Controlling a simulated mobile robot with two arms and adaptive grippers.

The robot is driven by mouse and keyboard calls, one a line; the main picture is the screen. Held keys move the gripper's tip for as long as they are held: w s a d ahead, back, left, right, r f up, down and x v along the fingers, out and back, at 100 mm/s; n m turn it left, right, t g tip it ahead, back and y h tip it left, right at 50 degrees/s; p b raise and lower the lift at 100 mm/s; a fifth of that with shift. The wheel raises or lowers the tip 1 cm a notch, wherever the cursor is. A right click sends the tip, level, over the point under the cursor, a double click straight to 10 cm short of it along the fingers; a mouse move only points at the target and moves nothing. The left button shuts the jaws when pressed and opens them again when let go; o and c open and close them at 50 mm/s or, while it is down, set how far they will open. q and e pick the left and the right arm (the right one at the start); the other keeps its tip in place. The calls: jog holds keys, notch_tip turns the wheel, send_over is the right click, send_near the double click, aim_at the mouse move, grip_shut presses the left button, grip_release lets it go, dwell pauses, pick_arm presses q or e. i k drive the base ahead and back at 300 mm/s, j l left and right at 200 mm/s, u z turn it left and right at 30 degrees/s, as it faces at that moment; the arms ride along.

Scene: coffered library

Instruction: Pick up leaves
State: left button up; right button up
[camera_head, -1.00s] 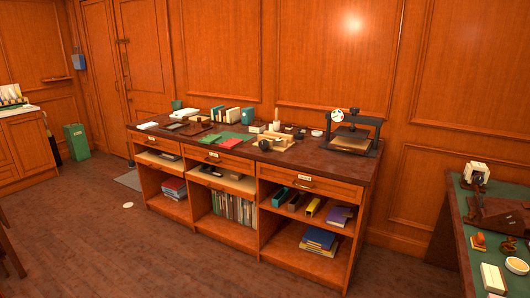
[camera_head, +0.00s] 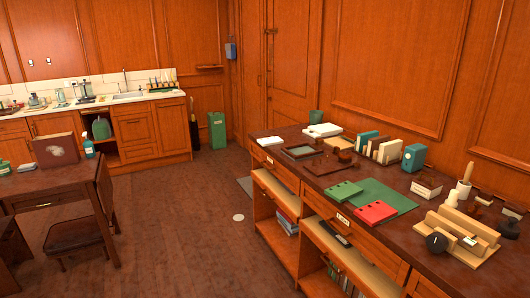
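No leaves can be made out in the head view. Neither of my grippers is in view. The long dark-topped wooden sideboard (camera_head: 318,205) runs along the right, holding a green mat (camera_head: 385,196), a green binder (camera_head: 344,190), a red binder (camera_head: 375,212), a wooden jig-like block (camera_head: 462,236), a row of upright books (camera_head: 376,148) and a small tray (camera_head: 303,151). Whether any small flat piece among these is a leaf, I cannot tell.
A wooden table (camera_head: 50,182) with a stool (camera_head: 75,235) stands at the left. A counter with a sink (camera_head: 126,96) lines the back wall. A green bin (camera_head: 217,130) stands by the door. A white disc (camera_head: 238,217) lies on the open floor between.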

aim_at(273, 140)
jog(key=i+j+u, duration=0.15)
jog(key=i+u, duration=0.25)
jog(key=i, duration=1.75)
